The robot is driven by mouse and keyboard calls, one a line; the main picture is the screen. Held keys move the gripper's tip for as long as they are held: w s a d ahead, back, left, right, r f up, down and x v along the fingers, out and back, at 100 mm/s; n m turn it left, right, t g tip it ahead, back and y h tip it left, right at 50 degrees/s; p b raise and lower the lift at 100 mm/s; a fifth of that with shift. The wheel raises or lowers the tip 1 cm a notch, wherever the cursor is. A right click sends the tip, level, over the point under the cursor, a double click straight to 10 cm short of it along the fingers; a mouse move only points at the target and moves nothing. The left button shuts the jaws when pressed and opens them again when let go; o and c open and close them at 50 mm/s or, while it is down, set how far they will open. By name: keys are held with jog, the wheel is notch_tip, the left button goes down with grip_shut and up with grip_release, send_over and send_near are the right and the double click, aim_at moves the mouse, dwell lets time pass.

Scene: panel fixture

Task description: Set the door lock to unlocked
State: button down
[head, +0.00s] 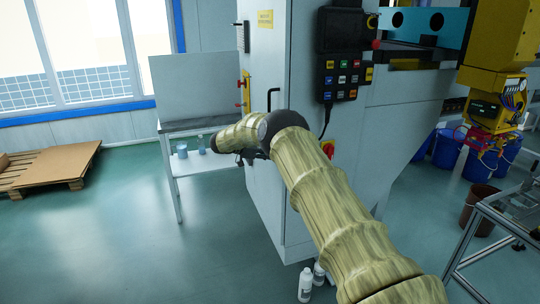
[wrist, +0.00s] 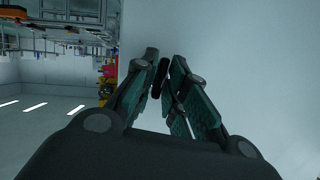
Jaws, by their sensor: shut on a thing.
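In the wrist view, my gripper (wrist: 165,66) has its two fingers closed in on a small dark upright piece (wrist: 160,80), which I take to be the door lock. The fingers cover part of it, and its turned position cannot be read. The pale cabinet door (wrist: 230,50) fills the right side of that view. In the head view, my arm reaches to the cabinet (head: 262,200). The gripper is mostly hidden there by my own arm, and the lock is hidden too. A black bar handle (head: 273,97) shows on the cabinet above my arm.
A control panel with coloured buttons (head: 342,78) sits right of the handle. A small table (head: 185,126) stands left of the cabinet. White bottles (head: 305,284) stand on the floor by its base. A wooden pallet (head: 45,168) lies far left; the floor between is clear.

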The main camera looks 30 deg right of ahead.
jog(key=shift+w+n+g+b, duration=0.1)
jog(key=shift+n+g+b, duration=0.25)
jog(key=shift+n, duration=0.25)
dwell(0.3)
jog(key=c, duration=1.6)
grip_release()
jog(key=v, duration=1.1)
jog(key=shift+w+a+r, duration=0.25)
jog(key=shift+a, duration=0.05)
